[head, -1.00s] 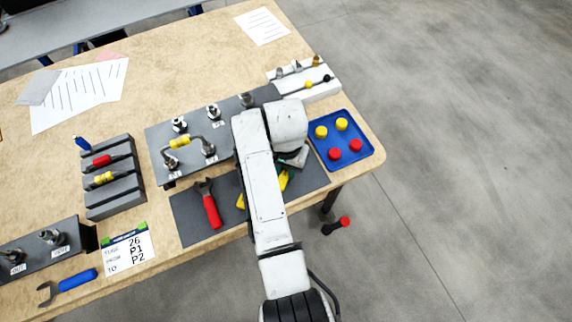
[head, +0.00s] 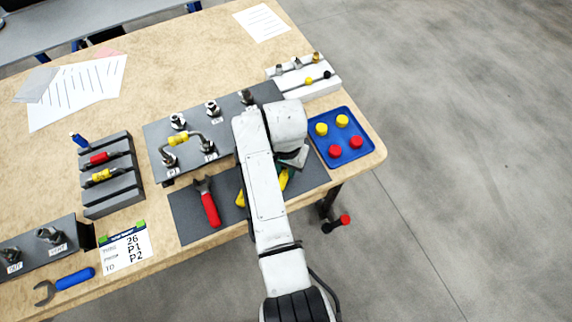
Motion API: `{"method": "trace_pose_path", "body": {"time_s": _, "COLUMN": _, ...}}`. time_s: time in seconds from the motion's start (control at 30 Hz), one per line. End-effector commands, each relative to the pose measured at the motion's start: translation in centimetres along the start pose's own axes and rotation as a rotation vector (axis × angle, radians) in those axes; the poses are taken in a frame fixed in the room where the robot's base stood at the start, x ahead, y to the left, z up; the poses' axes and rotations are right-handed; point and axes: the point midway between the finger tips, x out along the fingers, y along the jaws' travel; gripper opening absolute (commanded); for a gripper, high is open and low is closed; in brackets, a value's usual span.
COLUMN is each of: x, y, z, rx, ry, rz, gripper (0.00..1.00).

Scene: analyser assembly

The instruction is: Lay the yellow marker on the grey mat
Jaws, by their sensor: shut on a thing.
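My gripper (head: 292,160) is at the end of my white arm, over the right part of the grey mat (head: 312,172), and is mostly hidden by the arm. It is shut on a yellow thing, taken as the yellow marker (head: 283,180), which shows just below the jaws. More yellow (head: 240,199) shows left of my arm; I cannot tell whether it is the same thing. Whether the marker touches the mat is hidden. A red-handled wrench (head: 208,204) lies on the left part of the mat.
A blue tray (head: 369,150) with yellow and red caps stands right of the mat, near the table's edge. Behind the mat is a dark fitting panel (head: 231,107). A grey rack (head: 112,198) with coloured pieces stands left. A card (head: 126,248) and blue-handled wrench (head: 76,279) lie front left.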

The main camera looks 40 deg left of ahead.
Motion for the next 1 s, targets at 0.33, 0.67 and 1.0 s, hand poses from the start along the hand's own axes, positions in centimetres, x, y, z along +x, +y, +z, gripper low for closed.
{"method": "trace_pose_path", "body": {"time_s": 0.33, "x": 0.4, "y": 0.0, "z": 0.0, "rx": 0.0, "ry": 0.0, "rz": 0.0, "gripper": 0.35}}
{"method": "trace_pose_path", "body": {"time_s": 0.67, "x": 0.4, "y": 0.0, "z": 0.0, "rx": 0.0, "ry": 0.0, "rz": 0.0, "gripper": 0.54}}
{"method": "trace_pose_path", "body": {"time_s": 1.0, "x": -1.9, "y": 0.0, "z": -0.1, "rx": 0.0, "ry": 0.002, "rz": -0.002, "gripper": 0.54}}
